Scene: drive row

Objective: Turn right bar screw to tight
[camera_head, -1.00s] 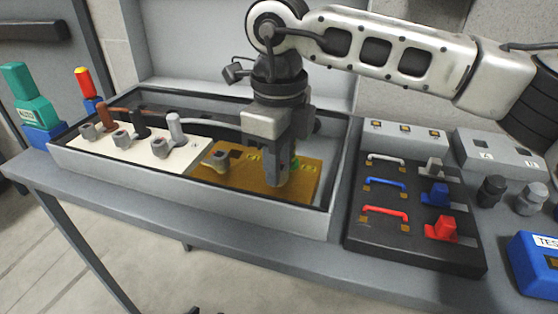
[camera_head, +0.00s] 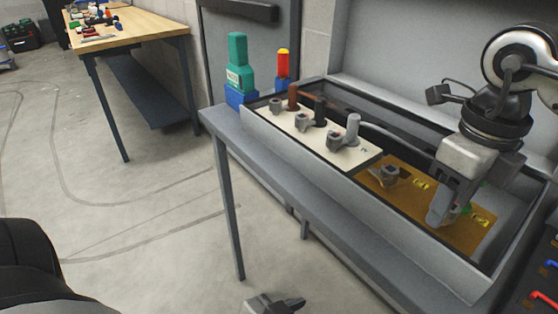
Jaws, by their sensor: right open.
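An ochre plate (camera_head: 378,195) lies at the right end of the grey open box (camera_head: 330,190). A grey screw with a knob-like head (camera_head: 391,174) stands on its left part. Yellow labels (camera_head: 421,184) mark the plate. My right gripper (camera_head: 440,212) points down over the plate's right part, its jaws open. The right bar screw is not clearly visible; the gripper covers that area. A bit of green shows beside the fingers. A grey and dark part at the bottom edge seems to be my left gripper (camera_head: 275,304), low in front of the bench; its jaws are unclear.
A cream panel (camera_head: 335,159) with grey clamps and brown, black and grey posts fills the box's left part. A green tool (camera_head: 238,62) and a red-yellow tool (camera_head: 283,66) stand in blue holders. A wooden table (camera_head: 140,28) stands at back left; the floor between is clear.

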